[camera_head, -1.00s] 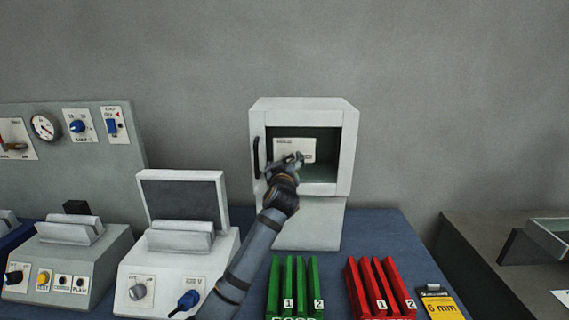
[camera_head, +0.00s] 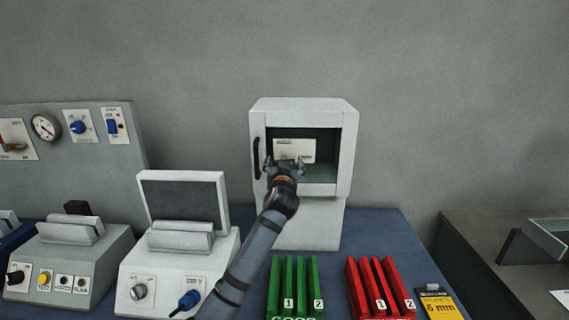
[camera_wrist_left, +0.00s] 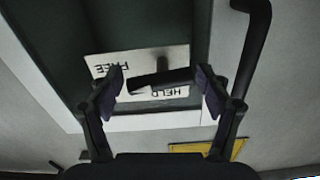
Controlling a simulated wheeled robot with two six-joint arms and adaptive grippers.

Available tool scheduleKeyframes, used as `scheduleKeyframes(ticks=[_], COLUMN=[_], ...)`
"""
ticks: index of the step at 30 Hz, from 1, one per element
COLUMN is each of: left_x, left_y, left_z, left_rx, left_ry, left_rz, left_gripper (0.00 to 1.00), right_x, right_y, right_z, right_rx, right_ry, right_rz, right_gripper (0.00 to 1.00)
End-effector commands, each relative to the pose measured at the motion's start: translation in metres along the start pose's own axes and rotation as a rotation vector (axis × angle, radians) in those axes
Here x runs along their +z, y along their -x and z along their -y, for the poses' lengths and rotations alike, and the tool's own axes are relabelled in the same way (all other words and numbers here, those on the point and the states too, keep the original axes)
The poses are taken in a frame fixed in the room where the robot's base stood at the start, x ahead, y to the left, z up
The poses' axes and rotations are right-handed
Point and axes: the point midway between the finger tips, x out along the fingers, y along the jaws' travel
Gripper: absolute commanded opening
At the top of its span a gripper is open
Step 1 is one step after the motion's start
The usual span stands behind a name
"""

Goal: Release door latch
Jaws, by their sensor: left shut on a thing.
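The white cabinet (camera_head: 325,218) stands at the back of the bench, with a dark window in its closed-looking front. A white plate (camera_head: 296,149) shows in that window; in the left wrist view the plate (camera_wrist_left: 108,65) reads FREE and HELD, upside down. A black latch lever (camera_wrist_left: 160,78) lies across the plate, between my left fingers. My left gripper (camera_head: 285,165) is in front of the cabinet, shut on the latch lever; it also shows in the left wrist view (camera_wrist_left: 161,88). In the head view the gripper hides the lever. My right gripper is out of view.
A black door handle (camera_head: 257,158) stands just left of my gripper. Green (camera_head: 295,285) and red racks (camera_head: 375,288) stand on the blue bench in front. A white device with a raised lid (camera_head: 185,200) is at left. A dark table (camera_head: 480,270) is at right.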

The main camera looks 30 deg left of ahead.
Motion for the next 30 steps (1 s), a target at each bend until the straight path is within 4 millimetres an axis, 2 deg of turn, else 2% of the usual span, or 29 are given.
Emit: scheduleKeyframes(ticks=[9,23,24,28,30], left_x=[0.0005,0.0007,0.0007,0.0007,0.0006], left_y=[0.0000,0.0000,0.0000,0.0000,0.0000], left_z=[-0.0003,-0.0001,-0.0001,0.0000,0.0000], left_rx=[0.001,0.000,0.000,0.000,0.000], left_ry=[-0.104,-0.122,-0.121,-0.121,-0.121], left_rz=[0.000,0.000,0.000,0.000,0.000], left_gripper=[0.46,0.46,0.79,0.97,1.00], right_x=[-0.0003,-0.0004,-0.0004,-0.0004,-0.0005], right_y=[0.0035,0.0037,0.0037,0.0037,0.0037], right_z=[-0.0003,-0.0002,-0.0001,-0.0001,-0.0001], right_rx=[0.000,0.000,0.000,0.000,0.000], right_ry=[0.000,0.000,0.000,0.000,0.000], right_rz=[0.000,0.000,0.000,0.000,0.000], right_gripper=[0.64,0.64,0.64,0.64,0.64])
